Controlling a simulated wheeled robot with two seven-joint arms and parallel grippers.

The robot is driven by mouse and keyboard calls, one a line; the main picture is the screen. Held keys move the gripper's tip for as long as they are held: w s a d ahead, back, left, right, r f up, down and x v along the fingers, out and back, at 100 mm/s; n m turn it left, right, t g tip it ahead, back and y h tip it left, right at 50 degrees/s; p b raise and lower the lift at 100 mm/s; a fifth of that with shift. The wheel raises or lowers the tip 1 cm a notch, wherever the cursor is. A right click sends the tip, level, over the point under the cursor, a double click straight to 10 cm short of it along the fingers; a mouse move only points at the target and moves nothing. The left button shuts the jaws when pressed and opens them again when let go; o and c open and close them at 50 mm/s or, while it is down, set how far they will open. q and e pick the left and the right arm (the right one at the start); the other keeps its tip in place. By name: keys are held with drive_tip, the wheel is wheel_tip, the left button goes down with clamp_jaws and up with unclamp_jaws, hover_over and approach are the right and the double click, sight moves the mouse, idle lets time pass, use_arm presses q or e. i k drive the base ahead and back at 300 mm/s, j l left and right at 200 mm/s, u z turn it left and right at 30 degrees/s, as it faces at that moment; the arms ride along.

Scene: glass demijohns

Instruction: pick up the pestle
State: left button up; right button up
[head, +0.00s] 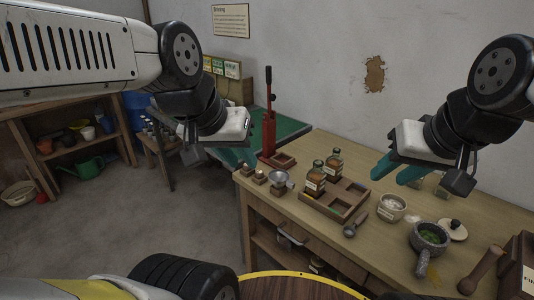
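My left gripper (238,158) hangs left of the table in front of a green surface, far from the pestle. Its fingers blend into that surface, so their opening is unclear.
A dark wooden box (515,268) stands close right of the pestle. A red lever press (269,125) stands behind.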

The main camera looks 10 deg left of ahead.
sight(468, 285)
drive_tip(key=k+l+z, duration=0.1)
drive_tip(key=z, duration=1.05)
